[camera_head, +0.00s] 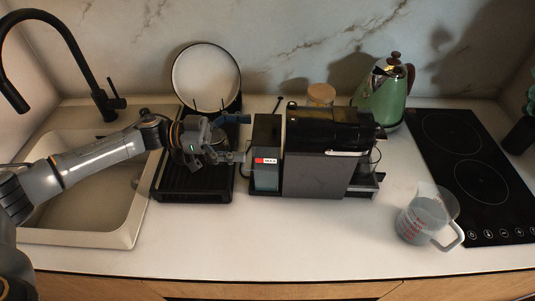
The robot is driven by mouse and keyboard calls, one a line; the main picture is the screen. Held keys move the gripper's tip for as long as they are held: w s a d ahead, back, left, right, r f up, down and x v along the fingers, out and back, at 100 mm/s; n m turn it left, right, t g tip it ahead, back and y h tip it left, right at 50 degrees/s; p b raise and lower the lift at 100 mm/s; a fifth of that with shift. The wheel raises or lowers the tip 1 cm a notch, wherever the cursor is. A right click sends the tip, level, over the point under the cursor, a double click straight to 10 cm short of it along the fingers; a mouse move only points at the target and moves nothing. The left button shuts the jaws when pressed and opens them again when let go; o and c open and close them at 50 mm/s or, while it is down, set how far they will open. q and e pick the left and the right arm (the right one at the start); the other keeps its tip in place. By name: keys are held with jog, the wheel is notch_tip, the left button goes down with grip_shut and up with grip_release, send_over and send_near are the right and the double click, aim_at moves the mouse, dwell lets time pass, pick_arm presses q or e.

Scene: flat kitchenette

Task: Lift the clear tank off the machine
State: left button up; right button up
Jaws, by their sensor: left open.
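The coffee machine (312,172) stands on the counter in the middle, dark with a grey side. The clear tank (266,178) sits at the machine's left end, with a red and white label near its middle. My left gripper (236,155) is just left of the tank's upper part, over the black drying rack, with its fingers pointing right. It is open; whether a finger touches the tank I cannot tell. My right gripper is not in view.
The sink (85,210) and black faucet (108,102) are left. A green kettle (382,92), wooden-lidded jar (321,94), measuring jug (428,215) and cooktop (475,180) are right. The front counter is clear.

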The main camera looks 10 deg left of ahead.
aim_at(267, 138)
pick_arm(q)
jog(key=d+p, duration=0.2)
jog(key=d, duration=0.2)
jog(key=shift+w+d, duration=0.1)
jog(key=shift+w, duration=0.1)
jog(key=shift+w+d+f+p, duration=0.15)
jog(key=shift+d+p, duration=0.15)
jog(key=shift+d, duration=0.25)
jog(key=shift+a, duration=0.1)
jog(key=shift+c, duration=1.3)
jog(key=c, duration=1.1)
jog(key=shift+c, duration=0.5)
